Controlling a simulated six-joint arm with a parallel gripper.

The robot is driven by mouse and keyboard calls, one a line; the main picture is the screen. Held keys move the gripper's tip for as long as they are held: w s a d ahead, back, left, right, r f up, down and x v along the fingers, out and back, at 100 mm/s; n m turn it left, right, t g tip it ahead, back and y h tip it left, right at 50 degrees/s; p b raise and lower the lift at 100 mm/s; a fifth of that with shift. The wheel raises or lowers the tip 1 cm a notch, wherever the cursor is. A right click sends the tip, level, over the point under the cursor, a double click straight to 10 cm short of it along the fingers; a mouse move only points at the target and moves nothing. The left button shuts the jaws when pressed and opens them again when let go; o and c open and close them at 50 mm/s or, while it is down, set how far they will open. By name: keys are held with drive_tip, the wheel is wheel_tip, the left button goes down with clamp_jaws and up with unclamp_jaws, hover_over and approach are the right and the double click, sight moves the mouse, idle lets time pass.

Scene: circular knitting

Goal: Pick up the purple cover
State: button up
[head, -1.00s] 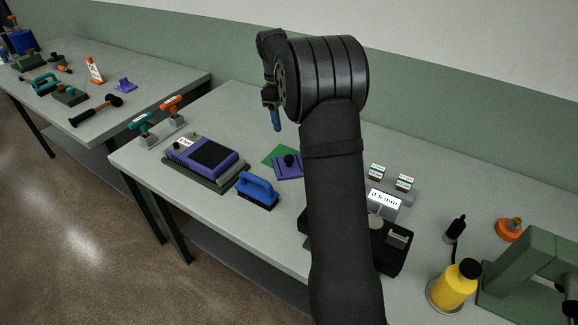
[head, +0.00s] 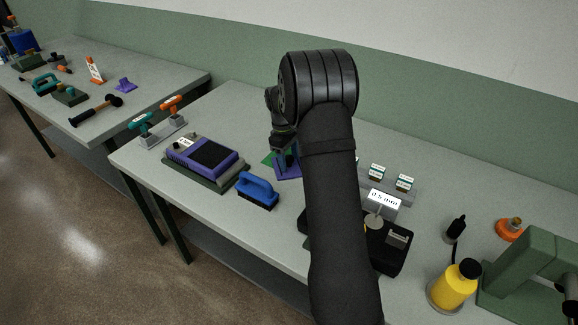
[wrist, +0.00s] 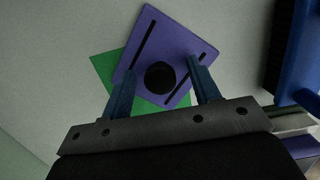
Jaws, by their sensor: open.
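The purple cover (wrist: 182,48) is a flat plate with a round black knob (wrist: 159,77) and two dark slots. It lies turned on a green mat (wrist: 103,67) on the table. In the head view the purple cover (head: 289,168) is partly hidden by my gripper and arm. My gripper (wrist: 158,72) is open above the cover, its two blue fingers on either side of the knob in the wrist view. In the head view my gripper (head: 284,150) is over the cover. I cannot tell its exact height or whether it touches.
A blue-handled brush (head: 258,189) and a purple device (head: 205,157) on a green base stand to the left of the cover. The table behind the cover is clear.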

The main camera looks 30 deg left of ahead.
drive_tip(key=shift+f, duration=0.15)
drive_tip(key=c, duration=1)
drive_tip(key=shift+c, duration=0.4)
